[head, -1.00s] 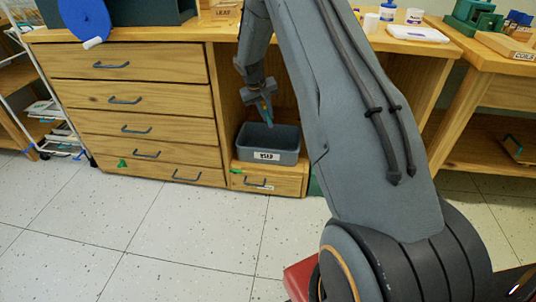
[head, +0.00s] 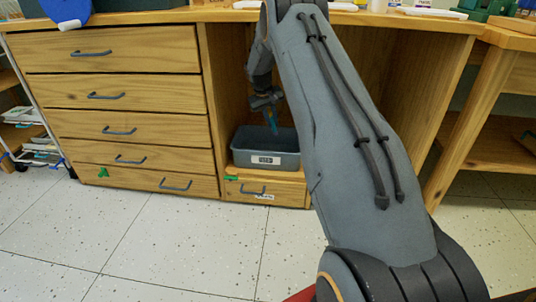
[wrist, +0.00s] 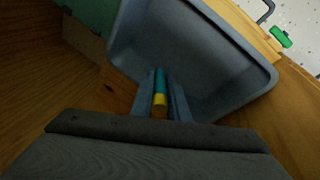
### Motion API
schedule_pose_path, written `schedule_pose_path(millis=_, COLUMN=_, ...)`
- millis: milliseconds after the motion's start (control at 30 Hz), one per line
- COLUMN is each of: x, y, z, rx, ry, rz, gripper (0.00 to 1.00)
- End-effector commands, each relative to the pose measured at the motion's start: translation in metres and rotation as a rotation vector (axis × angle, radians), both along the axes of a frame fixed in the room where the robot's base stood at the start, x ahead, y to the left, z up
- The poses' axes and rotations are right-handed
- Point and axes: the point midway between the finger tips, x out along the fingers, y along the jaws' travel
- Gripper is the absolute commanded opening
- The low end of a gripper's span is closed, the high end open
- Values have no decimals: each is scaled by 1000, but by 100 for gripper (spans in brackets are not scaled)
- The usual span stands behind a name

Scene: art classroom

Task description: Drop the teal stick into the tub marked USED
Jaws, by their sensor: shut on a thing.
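The grey tub (head: 289,161) with a white label on its front stands on a low wooden drawer unit under the bench. The label is small and blurred now; it read USED in the earlier head view. My gripper (head: 271,115) points down over the tub, shut on the teal stick (head: 272,124). In the wrist view the teal stick (wrist: 160,84) has a yellow end and sits between my gripper's fingers (wrist: 161,97). The grey tub (wrist: 225,101) lies beyond it, and the visible inside looks empty. The stick's lower end appears over the tub opening.
A wooden drawer cabinet (head: 120,104) stands left of the tub. The bench top (head: 400,18) overhangs the nook. A green piece (head: 231,178) lies at the low unit's left edge. The tiled floor (head: 190,240) in front is clear.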

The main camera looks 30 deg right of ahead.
Motion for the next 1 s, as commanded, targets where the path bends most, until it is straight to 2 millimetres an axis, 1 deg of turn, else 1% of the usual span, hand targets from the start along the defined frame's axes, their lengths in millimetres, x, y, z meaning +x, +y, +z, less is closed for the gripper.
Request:
schedule_pose_path(millis=167, x=0, y=0, z=-12, rx=0, ry=0, rz=0, gripper=0)
schedule_pose_path(millis=533, x=0, y=0, z=-52, rx=0, ry=0, rz=0, gripper=0)
schedule_pose_path(millis=700, x=0, y=0, z=-58, rx=0, ry=0, rz=0, gripper=0)
schedule_pose_path(millis=900, x=0, y=0, z=-57, rx=0, ry=0, rz=0, gripper=0)
schedule_pose_path(millis=933, x=0, y=0, z=-57, rx=0, ry=0, rz=0, gripper=18)
schedule_pose_path(millis=1000, x=0, y=0, z=-57, rx=0, ry=0, rz=0, gripper=30)
